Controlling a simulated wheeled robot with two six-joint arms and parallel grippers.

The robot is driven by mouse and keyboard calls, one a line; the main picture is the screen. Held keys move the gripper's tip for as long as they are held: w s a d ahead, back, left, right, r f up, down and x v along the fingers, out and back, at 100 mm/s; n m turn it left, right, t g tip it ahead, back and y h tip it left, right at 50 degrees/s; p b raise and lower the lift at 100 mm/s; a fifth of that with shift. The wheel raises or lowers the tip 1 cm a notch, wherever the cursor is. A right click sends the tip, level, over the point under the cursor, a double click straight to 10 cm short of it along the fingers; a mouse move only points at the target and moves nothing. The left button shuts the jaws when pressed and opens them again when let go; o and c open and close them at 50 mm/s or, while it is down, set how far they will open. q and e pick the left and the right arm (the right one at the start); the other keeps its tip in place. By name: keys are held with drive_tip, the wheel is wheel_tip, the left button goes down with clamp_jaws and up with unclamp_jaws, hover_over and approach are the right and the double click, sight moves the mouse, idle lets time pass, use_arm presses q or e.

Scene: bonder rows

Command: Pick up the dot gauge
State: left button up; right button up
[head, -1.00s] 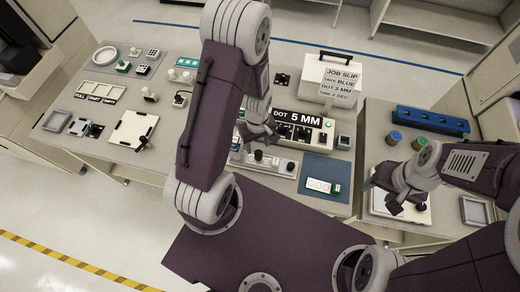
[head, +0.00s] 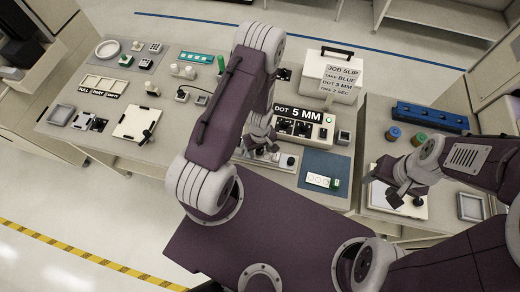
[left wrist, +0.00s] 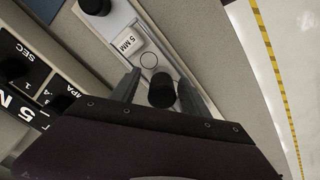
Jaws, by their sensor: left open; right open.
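A light strip (left wrist: 145,42) with black knobs runs under my left gripper in the left wrist view. It bears a white "5 MM" label (left wrist: 127,42) and a drawn circle. One black knob (left wrist: 162,90) stands between the spread fingers of my left gripper (left wrist: 160,92), which is open. I cannot tell whether the fingers touch it. No part is marked "dot gauge"; the knobbed "5 MM" piece may be it. In the head view my left gripper (head: 260,143) is over the strip (head: 284,160), hiding part of it. My right gripper (head: 386,196) is open over the right-hand table.
A panel reading "DOT 5 MM" (head: 298,114) stands behind the strip. A blue mat (head: 318,163) with a white card (head: 319,180) lies to its right. A job slip (head: 341,78) stands behind. A blue rack (head: 432,118) is on the right-hand table.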

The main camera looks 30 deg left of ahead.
use_arm(q)
drive_tip(key=shift+s+r, duration=0.1)
drive_tip(key=shift+s, duration=0.1)
clamp_jaws()
drive_tip(key=shift+w, duration=0.1)
drive_tip(key=shift+r, duration=0.5)
wheel_tip(320, 180, up, 2)
drive_tip(key=shift+r+b, duration=0.1)
drive_tip(key=shift+b, duration=0.4)
drive_tip(key=s+d+r+p, duration=0.3)
drive_tip(key=d+r, duration=0.4)
drive_tip(key=d, duration=0.4)
drive_tip(key=shift+s+r, duration=0.25)
drive_tip(key=shift+r, duration=0.15)
